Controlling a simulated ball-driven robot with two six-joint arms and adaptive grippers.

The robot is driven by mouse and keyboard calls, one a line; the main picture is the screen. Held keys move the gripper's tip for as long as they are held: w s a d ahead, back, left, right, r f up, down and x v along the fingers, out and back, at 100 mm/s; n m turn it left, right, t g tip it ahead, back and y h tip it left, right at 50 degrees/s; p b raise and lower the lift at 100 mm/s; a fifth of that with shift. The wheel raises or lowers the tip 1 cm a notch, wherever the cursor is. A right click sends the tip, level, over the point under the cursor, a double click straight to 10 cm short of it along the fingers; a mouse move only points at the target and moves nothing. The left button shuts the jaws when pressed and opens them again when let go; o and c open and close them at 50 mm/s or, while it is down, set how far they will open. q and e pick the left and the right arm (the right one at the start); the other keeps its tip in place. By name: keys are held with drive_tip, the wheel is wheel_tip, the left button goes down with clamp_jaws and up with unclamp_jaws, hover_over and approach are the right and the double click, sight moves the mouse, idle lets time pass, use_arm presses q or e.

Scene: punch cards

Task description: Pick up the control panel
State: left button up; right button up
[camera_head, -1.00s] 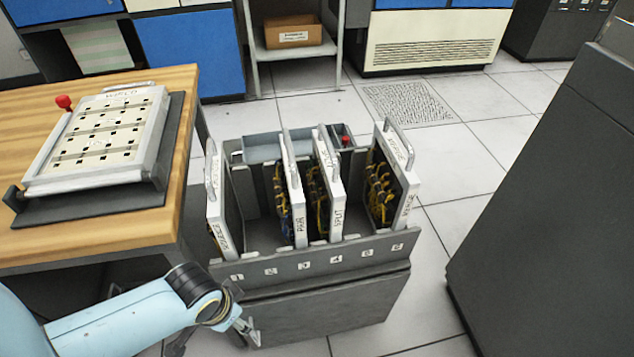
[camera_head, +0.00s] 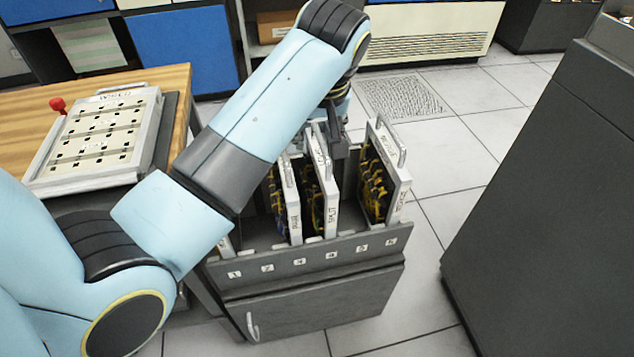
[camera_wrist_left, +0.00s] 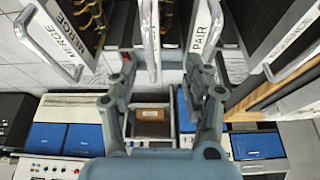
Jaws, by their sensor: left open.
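Several white-edged control panels with yellow wiring stand upright in the grey numbered rack (camera_head: 300,257). They include PAIR (camera_head: 293,225), SPLIT (camera_head: 331,215) and MERGE (camera_head: 399,200). Another panel at the left end is mostly hidden behind my left arm. My left gripper (camera_head: 337,125) is over the back of the rack, around the SPLIT panel's top, partly hidden by my arm. In the left wrist view, my open gripper (camera_wrist_left: 160,75) has one finger on each side of the SPLIT panel's handle (camera_wrist_left: 151,40). I cannot tell whether they touch. My right gripper is not in view.
A wooden table (camera_head: 180,82) at left carries a white panel in a dark frame (camera_head: 100,130) with a red-knobbed lever (camera_head: 58,104). A tall dark cabinet (camera_head: 550,200) stands at right. Clear floor tiles (camera_head: 470,140) lie between the rack and cabinet.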

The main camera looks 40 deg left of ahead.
sight(319, 152)
use_arm(q)
drive_tip(key=shift+w+f+n, duration=0.15)
drive_tip(key=shift+w+n, duration=0.15)
drive_tip(key=shift+w, duration=0.8)
drive_tip(key=b+x, duration=0.1)
drive_tip(key=x, duration=0.8)
drive_tip(key=shift+s+a+f+b, duration=0.1)
drive_tip(key=shift+a+f+b, duration=0.05)
drive_tip(key=shift+f+b, duration=0.25)
drive_tip(key=shift+f, duration=0.25)
clamp_jaws()
